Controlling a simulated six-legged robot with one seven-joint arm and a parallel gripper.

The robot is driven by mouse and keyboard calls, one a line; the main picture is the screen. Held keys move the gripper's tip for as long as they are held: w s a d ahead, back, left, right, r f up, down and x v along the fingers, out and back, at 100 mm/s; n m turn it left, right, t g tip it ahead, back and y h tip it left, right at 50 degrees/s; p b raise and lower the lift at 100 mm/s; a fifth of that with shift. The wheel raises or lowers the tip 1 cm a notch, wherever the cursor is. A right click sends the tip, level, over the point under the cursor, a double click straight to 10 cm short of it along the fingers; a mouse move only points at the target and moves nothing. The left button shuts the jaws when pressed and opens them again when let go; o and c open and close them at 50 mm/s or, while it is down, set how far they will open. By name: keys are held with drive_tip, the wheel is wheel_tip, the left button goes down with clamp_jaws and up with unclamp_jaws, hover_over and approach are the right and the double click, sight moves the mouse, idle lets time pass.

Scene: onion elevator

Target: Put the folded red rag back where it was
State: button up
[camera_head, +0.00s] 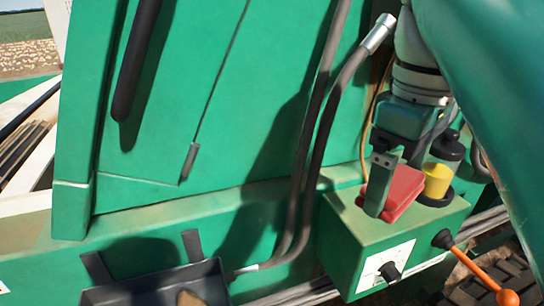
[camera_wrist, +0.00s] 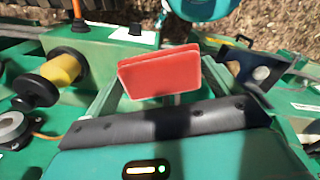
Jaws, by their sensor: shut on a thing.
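The folded red rag (camera_head: 404,187) is held between the fingers of my gripper (camera_head: 388,196), above the top of the green control box (camera_head: 352,232). In the wrist view the rag (camera_wrist: 160,73) is a flat red block with a fold line along its upper edge, between the two fingers of my gripper (camera_wrist: 163,88). The near finger hides part of the rag in the head view. I cannot tell whether the rag's lower edge touches the box top.
A yellow cylinder (camera_head: 437,181) with a black cap stands close to the right of the rag. An orange-knobbed lever (camera_head: 482,272) and a black knob (camera_head: 389,271) project from the box. Dark hoses (camera_head: 318,150) run upright to the left. A black tray (camera_head: 135,293) sits lower left.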

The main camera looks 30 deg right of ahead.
drive_tip(key=w+d+f, duration=0.1)
drive_tip(key=d+f, duration=0.1)
drive_tip(key=w+d+f, duration=0.2)
drive_tip(key=d, duration=0.1)
drive_tip(key=w+d+f, duration=0.2)
drive_tip(key=f, duration=0.1)
drive_tip(key=shift+w+d, duration=0.1)
drive_tip(key=shift+d, duration=0.2)
drive_tip(key=shift+w+d+f, duration=0.15)
drive_tip(key=shift+d+f, duration=0.05)
drive_tip(key=shift+f, duration=0.05)
drive_tip(key=shift+w+d+f, duration=0.1)
drive_tip(key=shift+w+f, duration=0.05)
drive_tip(key=shift+f, duration=0.55)
drive_tip(key=shift+w+d+f, duration=0.1)
drive_tip(key=shift+d+f, duration=0.05)
drive_tip(key=shift+f, duration=0.55)
drive_tip(key=shift+w+d+f, duration=0.1)
drive_tip(key=shift+w+f, duration=0.05)
drive_tip(key=shift+f, duration=0.55)
drive_tip(key=o, duration=0.6)
wheel_tip(320, 180, up, 12)
drive_tip(key=shift+r, duration=0.1)
